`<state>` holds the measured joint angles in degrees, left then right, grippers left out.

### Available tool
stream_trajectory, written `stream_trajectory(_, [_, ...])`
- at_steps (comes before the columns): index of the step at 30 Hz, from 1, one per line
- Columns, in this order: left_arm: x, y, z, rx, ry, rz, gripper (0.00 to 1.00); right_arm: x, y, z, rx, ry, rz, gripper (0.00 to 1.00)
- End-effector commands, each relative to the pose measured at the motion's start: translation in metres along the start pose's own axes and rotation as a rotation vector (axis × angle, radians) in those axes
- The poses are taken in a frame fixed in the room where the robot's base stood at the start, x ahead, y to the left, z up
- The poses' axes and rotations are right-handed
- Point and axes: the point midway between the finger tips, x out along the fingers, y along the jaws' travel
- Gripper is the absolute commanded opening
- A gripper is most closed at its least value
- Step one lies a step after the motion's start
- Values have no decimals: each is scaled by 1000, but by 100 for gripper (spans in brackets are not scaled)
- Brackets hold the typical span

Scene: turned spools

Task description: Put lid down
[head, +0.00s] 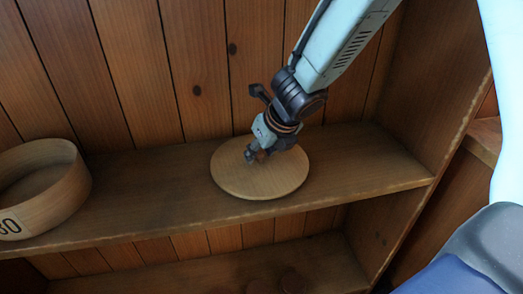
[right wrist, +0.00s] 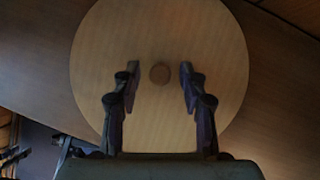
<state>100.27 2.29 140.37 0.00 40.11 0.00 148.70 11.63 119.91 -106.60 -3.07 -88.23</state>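The lid is a round, pale wooden disc (head: 285,182) at the middle of the upper shelf in the head view. It appears to lie flat on the shelf. In the right wrist view the lid (right wrist: 160,110) fills the middle, with a small round knob (right wrist: 160,73) at its centre. My right gripper (head: 252,158) is over the lid, coming down from the upper right. In the right wrist view its two fingers (right wrist: 160,78) stand apart on either side of the knob, with a gap to it on both sides.
A round, open wooden box (head: 75,190) marked with a number stands on the shelf (head: 150,188) at the left. Plank wall lies behind, and an upright side panel (head: 435,90) closes the shelf at right. Dark round pieces (head: 293,281) sit on the lower shelf. Shelf between box and lid is clear.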

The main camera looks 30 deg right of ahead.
Motion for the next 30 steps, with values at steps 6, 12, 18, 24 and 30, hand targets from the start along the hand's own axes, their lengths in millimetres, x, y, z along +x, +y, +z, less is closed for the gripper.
stream_trajectory(6, [0,0,0,0,0,0,40,0,0,0,0,0,0,43])
stream_trajectory(12, [-11,0,0,0,0,0,40,-14,0,4,1,-2,0,43])
stream_trajectory(18, [-31,0,0,0,0,0,40,-47,0,4,2,-1,1,43])
stream_trajectory(24, [-51,0,0,0,0,0,40,-77,0,4,2,-2,1,43])
stream_trajectory(30, [-68,0,0,0,0,0,40,-104,0,4,2,-1,1,43])
